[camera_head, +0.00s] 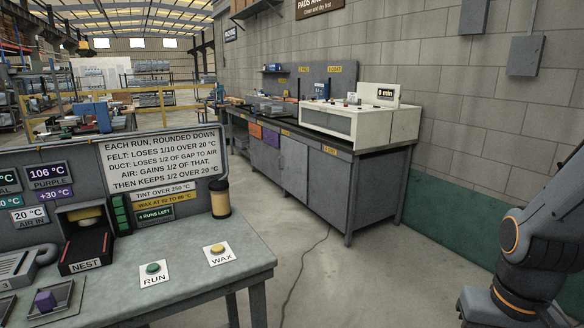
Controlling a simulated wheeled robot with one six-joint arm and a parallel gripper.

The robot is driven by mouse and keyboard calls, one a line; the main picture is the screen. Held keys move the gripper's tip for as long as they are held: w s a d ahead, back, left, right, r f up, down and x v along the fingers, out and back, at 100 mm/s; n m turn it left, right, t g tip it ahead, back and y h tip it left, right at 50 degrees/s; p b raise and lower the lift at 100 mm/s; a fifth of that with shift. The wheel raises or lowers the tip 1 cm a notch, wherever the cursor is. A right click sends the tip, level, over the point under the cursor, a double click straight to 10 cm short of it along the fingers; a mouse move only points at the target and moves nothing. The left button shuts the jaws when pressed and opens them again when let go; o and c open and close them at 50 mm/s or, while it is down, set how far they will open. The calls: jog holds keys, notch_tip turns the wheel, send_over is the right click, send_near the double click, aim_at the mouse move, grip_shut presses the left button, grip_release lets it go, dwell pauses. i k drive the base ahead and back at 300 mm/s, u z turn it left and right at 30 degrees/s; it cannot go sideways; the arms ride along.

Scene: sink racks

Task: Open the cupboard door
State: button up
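A long grey bench with cupboard doors below its dark top stands against the wall in the middle of the view. One grey cupboard door (294,168) and a wider grey panel (328,190) to its right face me and look shut. Which door the task means, I cannot tell. Part of my arm (535,245) shows at the right edge, well apart from the bench. My gripper is out of view.
A console table (190,262) with a RUN button (153,268), a WAX button (217,249) and a sign panel (160,158) fills the left foreground. A white machine (365,120) reading 0 min stands on the bench. The floor (370,265) before the bench is clear except for a thin cable (300,268).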

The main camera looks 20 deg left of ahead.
aim_at(294, 155)
jog(key=u, duration=0.4)
jog(key=i, duration=4.2)
jog(key=u, duration=1.85)
jog(key=i, duration=3.4)
jog(key=z, duration=1.3)
